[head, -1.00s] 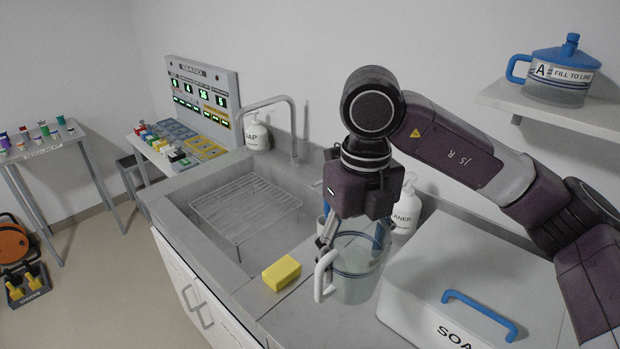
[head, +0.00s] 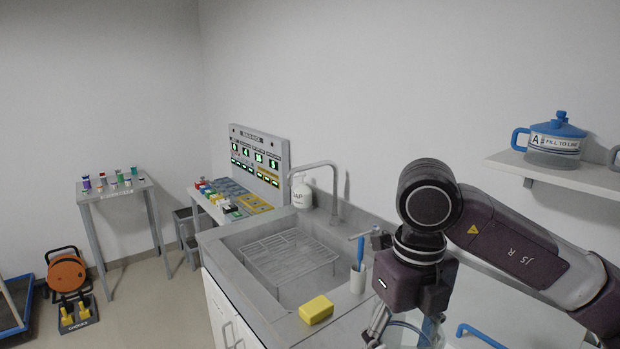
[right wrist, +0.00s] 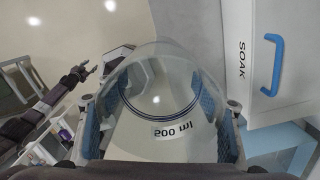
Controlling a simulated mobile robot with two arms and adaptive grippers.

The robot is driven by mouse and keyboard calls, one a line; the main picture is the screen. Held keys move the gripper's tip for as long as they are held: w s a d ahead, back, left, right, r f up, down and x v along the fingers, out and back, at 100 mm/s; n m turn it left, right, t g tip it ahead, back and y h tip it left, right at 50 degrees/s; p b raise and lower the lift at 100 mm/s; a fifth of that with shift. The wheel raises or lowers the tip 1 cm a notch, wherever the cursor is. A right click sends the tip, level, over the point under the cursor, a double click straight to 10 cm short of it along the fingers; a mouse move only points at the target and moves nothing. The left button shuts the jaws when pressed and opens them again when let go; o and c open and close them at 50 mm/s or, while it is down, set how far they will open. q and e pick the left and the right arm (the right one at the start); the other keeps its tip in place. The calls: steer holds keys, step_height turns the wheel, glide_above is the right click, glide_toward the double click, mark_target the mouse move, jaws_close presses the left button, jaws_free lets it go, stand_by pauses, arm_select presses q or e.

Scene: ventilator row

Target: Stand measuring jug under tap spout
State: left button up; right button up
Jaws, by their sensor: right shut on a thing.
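The clear measuring jug (right wrist: 160,85), marked 500 ml with a dark blue ring, fills the middle of the right wrist view. My right gripper (right wrist: 158,128) is shut on it, with blue finger pads on both sides. In the head view the jug (head: 408,333) is mostly cut off at the bottom edge, below my right gripper (head: 402,322). The grey tap (head: 338,195) arches over the sink at the back, its spout (head: 291,180) pointing down. The jug is in front and right of the spout. My left gripper (right wrist: 80,74) shows small in the right wrist view; its jaw state is unclear.
A wire rack (head: 290,255) lies in the sink. A yellow sponge (head: 316,309) and a cup with a blue-handled brush (head: 358,278) stand on the right rim. A soap bottle (head: 302,194) stands beside the tap.

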steer(key=shift+w+d+f+n, duration=0.2)
steer(key=shift+w+f+n, duration=0.35)
steer(key=shift+w+n, duration=0.35)
steer(key=shift+s+d+n, duration=0.1)
steer(key=shift+s+n, duration=0.05)
steer(key=shift+n, duration=0.35)
steer(key=shift+s+d+f+n, duration=0.15)
steer(key=shift+s+n, duration=0.3)
steer(key=shift+n, duration=0.65)
steer(key=n, duration=0.3)
steer(key=shift+s+d+f, duration=0.15)
steer(key=shift+d+f, duration=0.05)
steer(key=shift+d, duration=0.15)
steer(key=n, duration=0.3)
steer(key=shift+d+f, duration=0.3)
steer(key=shift+f, duration=0.1)
steer(key=n, duration=0.3)
steer(key=shift+s+d+f+n, duration=0.25)
steer(key=shift+s+d+n, duration=0.05)
steer(key=shift+n, duration=0.1)
steer(key=n, duration=0.3)
steer(key=shift+s+d+f, duration=0.25)
steer(key=shift+d+f, duration=0.05)
arm_select(q)
steer(key=shift+w, duration=0.15)
arm_select(e)
steer(key=s+d+f+n, duration=0.2)
steer(key=s+f+n, duration=0.4)
steer(key=n, duration=0.8)
steer(key=shift+f, duration=0.75)
